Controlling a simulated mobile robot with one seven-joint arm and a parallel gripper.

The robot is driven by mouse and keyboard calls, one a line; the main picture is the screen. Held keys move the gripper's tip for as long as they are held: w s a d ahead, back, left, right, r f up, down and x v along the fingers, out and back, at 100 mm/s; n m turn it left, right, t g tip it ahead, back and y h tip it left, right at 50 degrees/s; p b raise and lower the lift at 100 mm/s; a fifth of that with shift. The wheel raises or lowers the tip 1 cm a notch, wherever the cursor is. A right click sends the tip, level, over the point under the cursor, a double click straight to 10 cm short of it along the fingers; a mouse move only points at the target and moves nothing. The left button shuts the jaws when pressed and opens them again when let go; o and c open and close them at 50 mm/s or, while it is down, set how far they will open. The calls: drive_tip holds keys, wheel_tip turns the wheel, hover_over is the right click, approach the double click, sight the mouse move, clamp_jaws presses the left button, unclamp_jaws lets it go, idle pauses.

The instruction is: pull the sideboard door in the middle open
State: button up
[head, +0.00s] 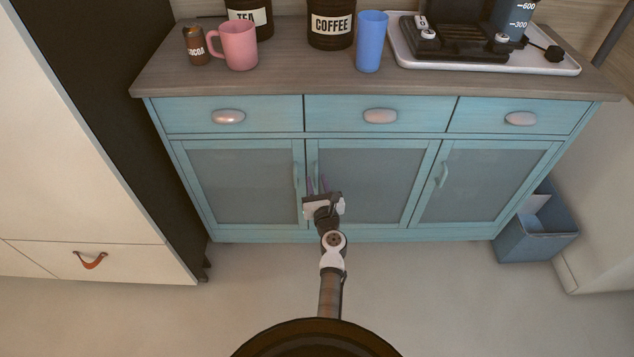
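The blue sideboard's middle door (372,182) has a grey panel in a light-blue frame and stands closed. Its upright handle (316,170) is on the door's left edge and is partly hidden by my gripper. My gripper (318,182) is in front of that left edge, at the handle. Its two thin fingers show apart, one on each side of the handle, with a gap between them. I cannot tell whether they touch it.
The left door (243,185) and right door (472,185) are closed, below drawers with oval pulls. The top (290,72) holds a pink mug (238,46), a blue cup (371,42) and a tray (560,68). A bin (538,232) stands at right. The floor in front is clear.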

clamp_jaws()
drive_tip(key=shift+s, duration=0.1)
